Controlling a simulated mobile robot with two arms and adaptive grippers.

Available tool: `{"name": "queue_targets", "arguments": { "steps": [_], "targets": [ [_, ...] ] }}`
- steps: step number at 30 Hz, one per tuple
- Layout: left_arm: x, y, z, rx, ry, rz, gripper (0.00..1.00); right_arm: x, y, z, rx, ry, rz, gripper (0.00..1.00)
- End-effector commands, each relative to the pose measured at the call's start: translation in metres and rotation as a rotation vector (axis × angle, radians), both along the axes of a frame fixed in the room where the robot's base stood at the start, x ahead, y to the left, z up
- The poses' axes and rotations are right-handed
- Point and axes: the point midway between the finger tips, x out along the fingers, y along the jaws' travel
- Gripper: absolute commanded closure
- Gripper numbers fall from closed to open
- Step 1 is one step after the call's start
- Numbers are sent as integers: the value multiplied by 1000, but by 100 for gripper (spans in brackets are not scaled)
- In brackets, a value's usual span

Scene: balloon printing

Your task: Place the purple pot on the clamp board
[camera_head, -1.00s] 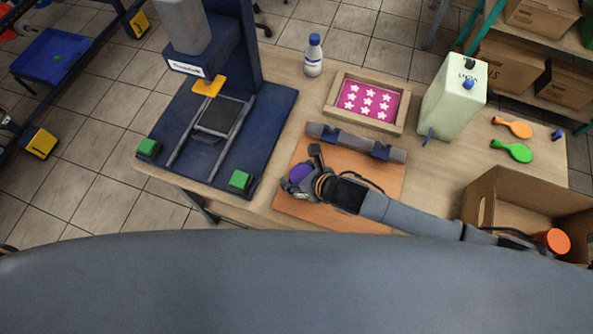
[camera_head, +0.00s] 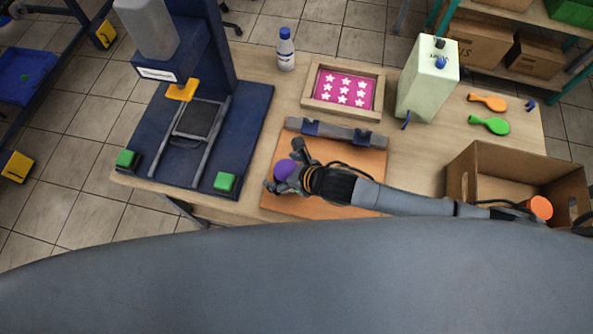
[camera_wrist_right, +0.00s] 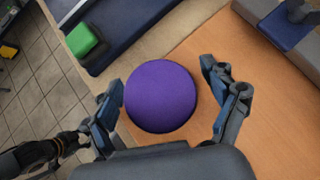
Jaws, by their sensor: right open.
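The purple pot (camera_head: 284,170) has a round, flat purple top. It is at the left part of the orange-brown clamp board (camera_head: 340,194), which carries a grey clamp bar (camera_head: 352,133) along its back. The pot (camera_wrist_right: 160,96) also shows in the right wrist view, overlapping the board's edge (camera_wrist_right: 225,45). My right gripper (camera_head: 283,167) is open, with one finger on each side of the pot; gaps show between the fingers and the pot in the wrist view (camera_wrist_right: 164,100). The pot's underside is hidden, so I cannot tell whether it rests on the board. My left gripper is not in view.
A blue press (camera_head: 240,125) with green buttons stands left of the board. Behind the board are a framed pink star screen (camera_head: 318,84), a bottle (camera_head: 286,52) and a pale green canister (camera_head: 425,85). A cardboard box (camera_head: 520,165) stands at right.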

Motion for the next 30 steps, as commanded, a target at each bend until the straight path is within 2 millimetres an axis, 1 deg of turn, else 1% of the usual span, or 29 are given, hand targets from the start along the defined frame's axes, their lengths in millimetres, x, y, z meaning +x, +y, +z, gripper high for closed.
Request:
{"name": "queue_targets", "arguments": {
  "steps": [12,16,21,30],
  "targets": [
    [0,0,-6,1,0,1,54,-39,-40,55,0,-2,1,14],
    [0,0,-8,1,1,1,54,-47,-48,67,0,-1,1,14],
    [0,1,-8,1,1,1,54,-53,-53,75,0,0,0,14],
    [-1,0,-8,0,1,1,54,-54,-53,76,0,0,0,14]
  ]
}}
